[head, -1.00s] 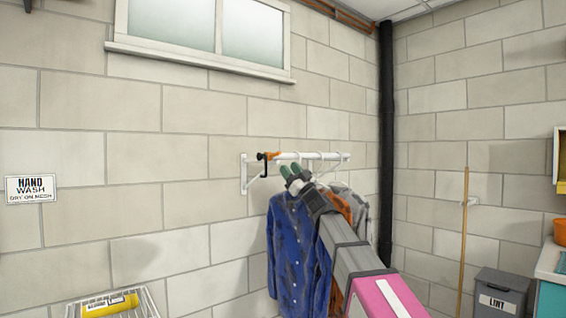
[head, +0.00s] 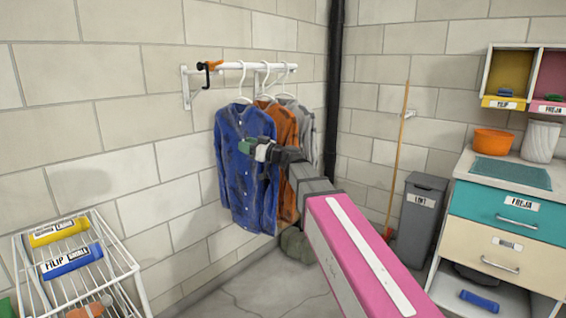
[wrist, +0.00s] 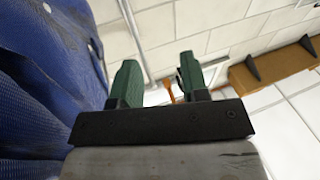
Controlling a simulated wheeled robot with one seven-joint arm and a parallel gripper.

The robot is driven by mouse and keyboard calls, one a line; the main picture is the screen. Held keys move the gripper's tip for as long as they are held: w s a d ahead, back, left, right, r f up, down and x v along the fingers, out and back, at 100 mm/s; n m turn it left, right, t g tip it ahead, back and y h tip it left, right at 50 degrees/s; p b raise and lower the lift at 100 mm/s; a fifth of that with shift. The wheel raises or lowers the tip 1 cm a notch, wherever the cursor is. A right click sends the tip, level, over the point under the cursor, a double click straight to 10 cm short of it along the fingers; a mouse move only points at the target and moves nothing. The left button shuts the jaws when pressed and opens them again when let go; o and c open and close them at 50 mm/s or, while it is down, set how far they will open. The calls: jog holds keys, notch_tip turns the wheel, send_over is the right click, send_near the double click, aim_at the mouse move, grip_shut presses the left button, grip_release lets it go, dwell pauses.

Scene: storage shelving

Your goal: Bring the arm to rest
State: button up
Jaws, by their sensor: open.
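My gripper (head: 247,148) is in front of the blue shirt (head: 240,185) in the head view, with my arm reaching in from the lower right. In the wrist view my gripper (wrist: 160,78) has its two green fingers apart with nothing between them. The blue shirt (wrist: 45,75) fills the left side of that view, close beside the fingers; I cannot tell whether they touch. The blue shirt hangs on a white hanger from the wall rail (head: 270,67). An orange shirt (head: 283,128) and a grey shirt (head: 305,125) hang to its right, partly hidden by my arm.
A wire rack (head: 130,268) with rolled items stands at lower left. A broom handle (head: 398,150), a grey lint bin (head: 420,220) and a drawer cabinet (head: 510,215) stand at right. An orange bowl (head: 494,141) is on the cabinet.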

jog(key=s+d+f+m+g+h, duration=0.1)
jog(key=s+d+f+m+h, duration=0.2)
jog(key=f, duration=0.6)
jog(key=s+d+f+m+g+h, duration=0.1)
jog(key=d+f+h, duration=0.3)
jog(key=f, duration=0.6)
jog(key=s+d+f+m+g+h, duration=0.1)
jog(key=s+d+f+m+h, duration=0.1)
jog(key=d+f, duration=0.55)
jog(key=s+d+f+m+g+h, duration=0.2)
jog(key=s+d+f+m+h, duration=0.2)
jog(key=s+d+f, duration=0.3)
jog(key=s+d+f+m+g+h, duration=0.2)
jog(key=s+d+f+m+h, duration=0.2)
jog(key=d+f, duration=0.7)
jog(key=s+f+h, duration=0.1)
jog(key=s, duration=0.1)
jog(key=shift+s+d+g, duration=0.15)
jog(key=shift+s+g, duration=0.25)
jog(key=shift+c, duration=0.3)
